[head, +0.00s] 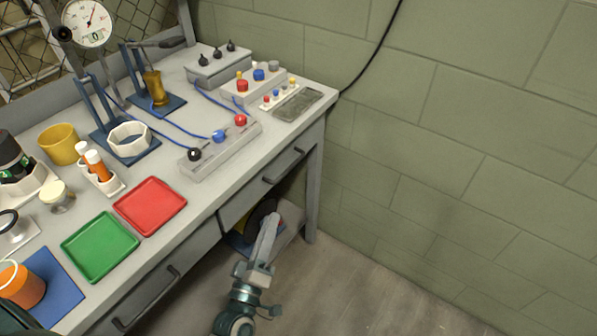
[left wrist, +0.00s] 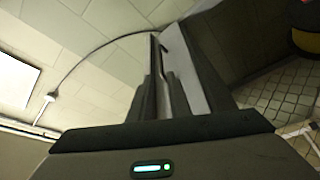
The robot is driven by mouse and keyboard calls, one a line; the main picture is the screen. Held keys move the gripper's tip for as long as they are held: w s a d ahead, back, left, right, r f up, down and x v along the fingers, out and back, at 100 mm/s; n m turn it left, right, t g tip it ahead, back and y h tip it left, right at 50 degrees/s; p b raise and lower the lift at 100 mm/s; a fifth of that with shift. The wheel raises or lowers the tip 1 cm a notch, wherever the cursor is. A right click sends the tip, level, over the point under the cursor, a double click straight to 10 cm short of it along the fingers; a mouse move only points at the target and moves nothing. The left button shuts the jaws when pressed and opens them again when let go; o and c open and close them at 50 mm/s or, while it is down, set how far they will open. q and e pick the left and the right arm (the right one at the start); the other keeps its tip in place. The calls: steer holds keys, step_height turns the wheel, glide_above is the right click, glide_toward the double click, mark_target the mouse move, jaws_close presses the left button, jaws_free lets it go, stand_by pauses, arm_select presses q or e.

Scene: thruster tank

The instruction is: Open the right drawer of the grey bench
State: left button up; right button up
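The grey bench (head: 130,285) runs diagonally along the left of the head view. Its right drawer (head: 240,207) is shut flush under the top, with a dark bar handle (head: 284,166). The left drawer front, with its own handle (head: 146,299), also looks shut. My left gripper (head: 268,220) points up, in front of and below the right drawer, apart from the handle. Its fingers look close together in the left wrist view (left wrist: 158,38), and nothing shows held between them; whether they meet is unclear. My right gripper is not in view.
On the bench top are a red tray (head: 150,205), a green tray (head: 99,246) and a grey connector block (head: 221,149). A dark round object (head: 262,213) is under the bench, behind the gripper. A block wall (head: 460,150) stands right; the floor (head: 370,290) is clear.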

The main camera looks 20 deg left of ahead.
mark_target(290, 168)
arm_select(q)
steer(key=p+x, duration=0.2)
steer(key=x, duration=1.4)
steer(key=shift+w, duration=0.1)
steer(key=shift+w+r, duration=0.1)
steer(key=shift+w, duration=0.5)
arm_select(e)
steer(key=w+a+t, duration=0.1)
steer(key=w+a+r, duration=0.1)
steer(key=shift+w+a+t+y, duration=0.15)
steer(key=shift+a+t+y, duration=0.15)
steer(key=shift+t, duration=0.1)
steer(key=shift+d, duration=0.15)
arm_select(q)
jaws_close()
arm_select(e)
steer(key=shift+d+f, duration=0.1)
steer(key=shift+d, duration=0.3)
